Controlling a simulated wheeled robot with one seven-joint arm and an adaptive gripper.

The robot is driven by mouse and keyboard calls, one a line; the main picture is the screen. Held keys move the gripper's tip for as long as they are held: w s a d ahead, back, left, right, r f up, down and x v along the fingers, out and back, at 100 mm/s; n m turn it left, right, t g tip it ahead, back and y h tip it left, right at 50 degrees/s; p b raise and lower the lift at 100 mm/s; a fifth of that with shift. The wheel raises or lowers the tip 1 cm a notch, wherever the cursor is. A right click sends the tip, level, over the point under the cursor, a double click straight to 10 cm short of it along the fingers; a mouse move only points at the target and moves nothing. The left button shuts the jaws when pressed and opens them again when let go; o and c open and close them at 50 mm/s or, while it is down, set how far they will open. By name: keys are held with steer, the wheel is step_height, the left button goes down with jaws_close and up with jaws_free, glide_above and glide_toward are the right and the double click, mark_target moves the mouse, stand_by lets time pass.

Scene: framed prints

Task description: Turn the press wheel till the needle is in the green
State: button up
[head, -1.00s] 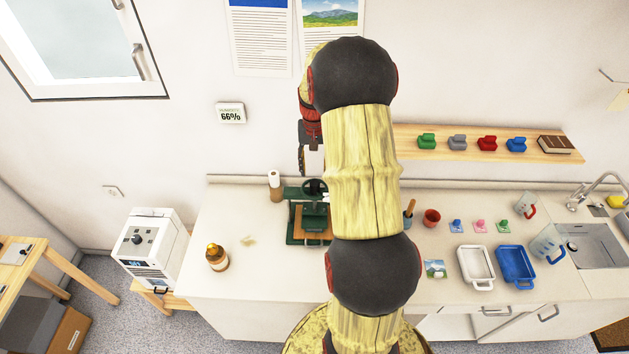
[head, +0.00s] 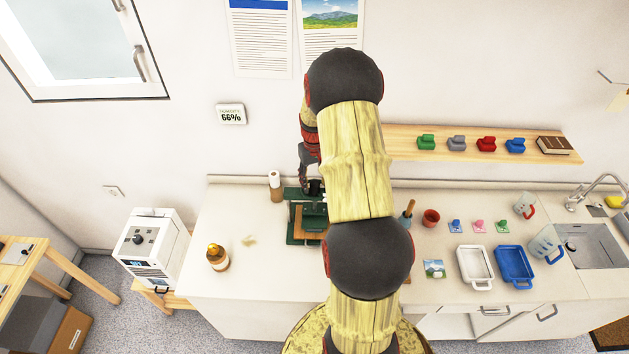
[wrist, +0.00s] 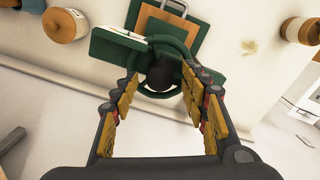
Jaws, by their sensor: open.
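The green press (head: 292,232) stands on the counter, partly hidden behind my arm in the head view. Its dark green wheel (wrist: 182,100) shows in the wrist view as a ring around a black hub (wrist: 160,73). My gripper (wrist: 161,76) is open above the press, with one finger on each side of the hub, over the wheel. I cannot tell whether the fingers touch it. A green panel (wrist: 112,50) beside the wheel carries a pale dial face (wrist: 127,34) seen nearly edge-on. The needle and green zone cannot be read.
The front left counter is mostly clear.

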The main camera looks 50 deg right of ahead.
mark_target(314, 182)
steer(key=shift+f, duration=0.1)
steer(key=shift+c, duration=1)
steer(key=c, duration=1)
steer(key=shift+o, duration=0.2)
steer(key=shift+m+b, duration=0.65)
steer(key=shift+m, duration=0.95)
steer(key=o, duration=1.1)
steer(key=shift+o, duration=0.3)
step_height(314, 182, up, 12)
